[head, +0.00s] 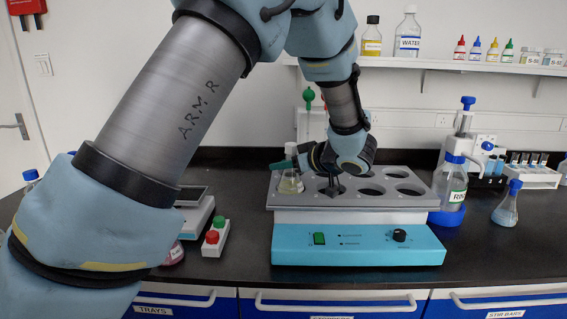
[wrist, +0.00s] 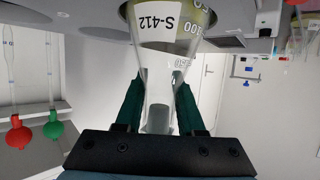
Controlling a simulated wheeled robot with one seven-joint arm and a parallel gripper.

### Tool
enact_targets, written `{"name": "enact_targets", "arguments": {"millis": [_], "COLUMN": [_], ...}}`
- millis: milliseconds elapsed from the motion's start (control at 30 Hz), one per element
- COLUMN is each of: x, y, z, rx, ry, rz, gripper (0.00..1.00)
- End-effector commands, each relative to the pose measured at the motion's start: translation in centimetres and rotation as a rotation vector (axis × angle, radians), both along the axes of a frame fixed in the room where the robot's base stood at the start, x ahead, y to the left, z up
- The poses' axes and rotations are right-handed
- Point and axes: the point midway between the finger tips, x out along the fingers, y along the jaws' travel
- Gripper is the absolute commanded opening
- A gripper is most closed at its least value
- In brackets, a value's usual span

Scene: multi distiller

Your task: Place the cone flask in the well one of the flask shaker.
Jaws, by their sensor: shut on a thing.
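The cone flask (head: 290,183) is clear with yellowish liquid and stands upright at the left end of the flask shaker's grey top plate (head: 350,201). I cannot tell whether its base is inside a well or just above it. In the wrist view the flask (wrist: 160,62) shows its S-412 label, and its neck sits between the green fingers of my gripper (wrist: 159,88). In the head view my gripper (head: 292,163) reaches the neck from the right. The shaker's turquoise body (head: 358,245) is below the plate. Several open wells show right of the flask; my gripper hides part of the plate.
A red-and-green button box (head: 215,238) and a balance (head: 195,212) stand left of the shaker. A bottle in a blue holder (head: 449,186) is close on the right, with a small blue-capped flask (head: 507,204) beyond. Red and green pipette bulbs (wrist: 20,136) hang behind.

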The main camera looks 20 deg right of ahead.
Motion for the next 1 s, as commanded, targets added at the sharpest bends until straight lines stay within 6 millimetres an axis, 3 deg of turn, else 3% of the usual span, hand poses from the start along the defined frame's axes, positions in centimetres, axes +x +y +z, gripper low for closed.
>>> {"name": "enact_targets", "arguments": {"millis": [100, 133, 367, 733, 1000], "x": [0.1, 0.1, 0.1, -0.4, -4.6], "y": [0.0, 0.0, 0.0, -0.2, -1.8], "z": [-0.1, -0.1, 0.0, 0.3, 2.0], "rx": [-0.001, 0.000, 0.000, -0.001, -0.004], "ry": [0.000, 0.000, -0.002, -0.003, -0.003], "rz": [0.001, 0.001, 0.001, 0.001, -0.003], "gripper": [0.00, 0.40, 0.66, 0.68, 0.68]}}
